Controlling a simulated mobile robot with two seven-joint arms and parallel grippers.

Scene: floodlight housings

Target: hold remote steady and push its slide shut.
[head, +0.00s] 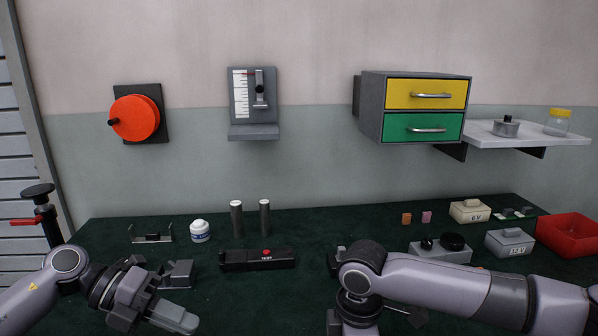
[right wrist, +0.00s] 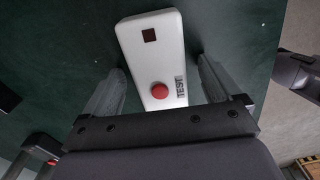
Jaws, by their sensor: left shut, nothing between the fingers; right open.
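A white remote-like device (right wrist: 158,55) with a red button, a small dark square and the word TEST lies between the fingers of my right gripper (right wrist: 160,85) in the right wrist view. The gripper is open, with a gap on each side. I cannot make out this device in the head view, where my right arm covers part of the table. A black device (head: 240,261) with a red button and TEST lies mid-table. I cannot tell which part of either is the slide. My left gripper (head: 165,312) is shut and empty, front left of the black device.
On the dark green table (head: 225,300) stand a white jar (head: 200,231), two dark cylinders (head: 237,218), a grey bracket (head: 177,273), labelled grey boxes (head: 509,243) and a red bin (head: 568,236). A drawer cabinet (head: 371,112) hangs on the wall.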

